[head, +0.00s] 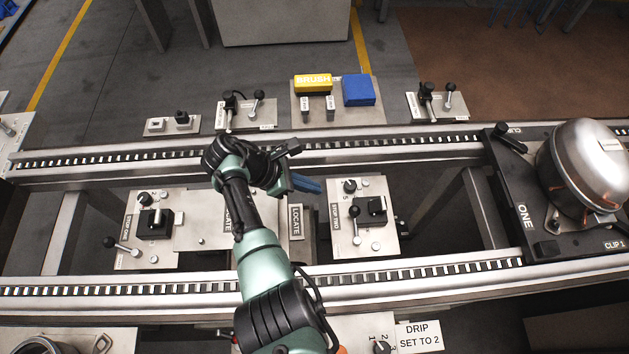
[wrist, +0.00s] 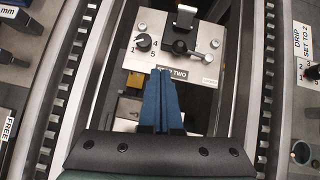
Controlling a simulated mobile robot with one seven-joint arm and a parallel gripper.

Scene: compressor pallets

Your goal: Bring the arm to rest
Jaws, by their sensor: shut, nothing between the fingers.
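My arm reaches from the bottom of the head view up over the conveyor rails. My gripper (head: 309,185) hangs over the gap between the two rails, just left of the right-hand stop plate (head: 364,222). In the wrist view my gripper's blue fingers (wrist: 162,95) lie together with nothing between them. Their tips cover part of a label ending in "TWO" on the stop plate (wrist: 205,62). I cannot tell how high the fingers are above the plate.
A compressor (head: 588,165) stands on a black pallet (head: 515,235) at the right. The far rail (head: 400,145) and near rail (head: 130,290) run across. A yellow brush block (head: 313,84) and a blue block (head: 359,90) sit beyond. A "DRIP SET TO 2" sign (head: 419,336) is at the front.

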